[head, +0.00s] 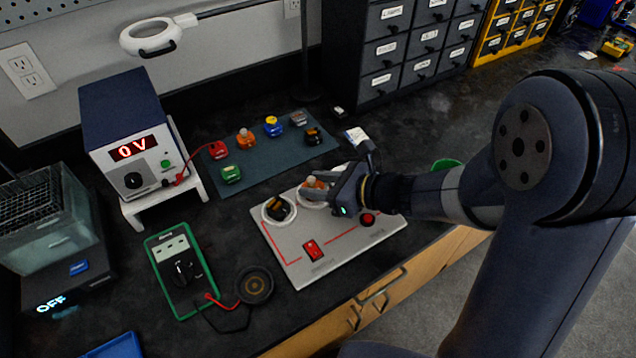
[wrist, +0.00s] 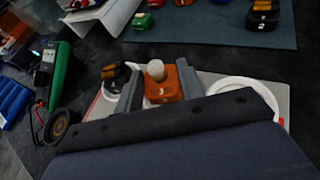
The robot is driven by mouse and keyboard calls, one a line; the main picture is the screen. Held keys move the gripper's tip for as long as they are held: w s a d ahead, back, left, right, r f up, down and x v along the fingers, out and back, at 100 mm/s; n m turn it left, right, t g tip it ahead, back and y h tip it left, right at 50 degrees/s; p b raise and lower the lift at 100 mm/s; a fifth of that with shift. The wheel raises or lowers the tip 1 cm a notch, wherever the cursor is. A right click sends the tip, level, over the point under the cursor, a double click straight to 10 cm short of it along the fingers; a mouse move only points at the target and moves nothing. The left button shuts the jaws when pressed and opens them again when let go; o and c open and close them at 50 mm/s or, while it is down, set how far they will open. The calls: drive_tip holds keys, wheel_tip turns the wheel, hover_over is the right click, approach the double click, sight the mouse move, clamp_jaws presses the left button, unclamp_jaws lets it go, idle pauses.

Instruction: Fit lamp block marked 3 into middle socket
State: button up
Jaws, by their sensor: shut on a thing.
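My gripper (head: 322,190) is shut on an orange lamp block (wrist: 162,91) with a pale round bulb on top. A white mark on its front looks like a 3 but is blurred. The block is over the middle socket (head: 304,201) of the grey board (head: 300,265). I cannot tell whether it is seated or just above, as the fingers and block hide most of that socket. The left socket (head: 266,216) holds a dark block (head: 279,207). In the wrist view the right socket (wrist: 245,84) is a white ring, partly hidden by my gripper.
A dark mat (head: 262,160) behind the board carries several coloured blocks. A power supply (head: 130,140) reading 0 V, a green multimeter (head: 180,268) and a round black piece (head: 254,285) stand left. The board has a red switch (head: 312,250) and red button (head: 367,219).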

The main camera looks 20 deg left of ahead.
drive_tip(key=shift+f+b, duration=0.55)
drive_tip(key=shift+f, duration=0.05)
idle(0.3)
drive_tip(key=o, duration=0.7)
drive_tip(key=shift+p+v, duration=2.2)
drive_tip(key=shift+v, duration=3.3)
drive_tip(key=shift+a, duration=0.1)
drive_tip(key=b+x, duration=0.3)
drive_tip(key=x, duration=0.4)
drive_tip(key=shift+a+f, duration=0.25)
drive_tip(key=shift+a, duration=0.05)
drive_tip(key=shift+w+a+b, duration=0.1)
drive_tip(key=shift+a+b, duration=0.2)
drive_tip(key=shift+a, duration=0.1)
